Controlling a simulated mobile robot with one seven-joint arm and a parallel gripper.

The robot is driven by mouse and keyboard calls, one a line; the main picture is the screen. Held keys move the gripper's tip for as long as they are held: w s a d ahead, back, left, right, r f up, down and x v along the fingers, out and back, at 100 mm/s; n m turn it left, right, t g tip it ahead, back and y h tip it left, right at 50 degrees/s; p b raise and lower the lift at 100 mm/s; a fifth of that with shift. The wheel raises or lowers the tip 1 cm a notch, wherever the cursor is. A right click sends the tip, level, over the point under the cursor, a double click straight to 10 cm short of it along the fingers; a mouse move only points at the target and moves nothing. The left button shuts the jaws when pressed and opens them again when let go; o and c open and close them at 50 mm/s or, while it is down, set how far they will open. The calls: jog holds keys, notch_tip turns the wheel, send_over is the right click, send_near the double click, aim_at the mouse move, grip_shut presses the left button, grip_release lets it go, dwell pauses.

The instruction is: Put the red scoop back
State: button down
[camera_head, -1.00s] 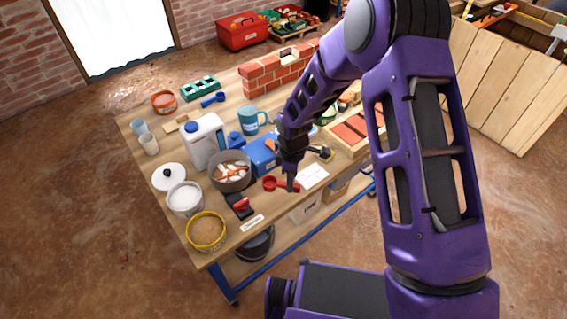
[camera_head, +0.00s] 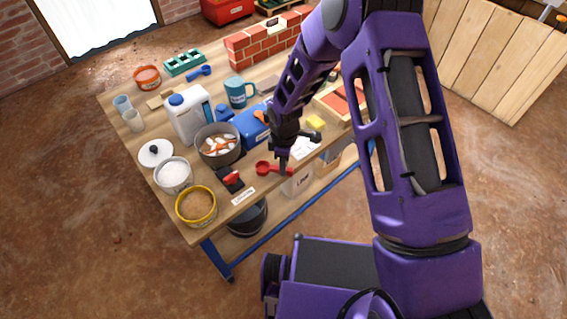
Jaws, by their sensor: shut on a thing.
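The red scoop (camera_head: 263,168) is near the front edge of the workbench, with its bowl at the left and its handle towards my gripper. My gripper (camera_head: 283,171) points down and is shut on the handle of the red scoop. I cannot tell whether the scoop touches the bench or hangs just above it. A white tub (camera_head: 173,186) of white powder and a yellow-rimmed tub (camera_head: 197,219) of sand-coloured material stand open at the front left. A blue scoop (camera_head: 199,73) lies at the back.
A grey pot (camera_head: 205,156) with several pieces in it, a black-and-red object (camera_head: 229,178) and a label card (camera_head: 243,196) are left of the scoop. A blue box (camera_head: 246,137), a white jug (camera_head: 182,125) and a blue mug (camera_head: 235,97) stand behind. A white lid (camera_head: 148,160) lies left.

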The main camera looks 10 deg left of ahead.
jog(key=shift+f, duration=0.4)
dwell(0.5)
jog(key=shift+c, duration=1.5)
grip_release()
jog(key=shift+r, duration=0.1)
jog(key=shift+r+p, duration=2.25)
jog(key=shift+r, duration=1.2)
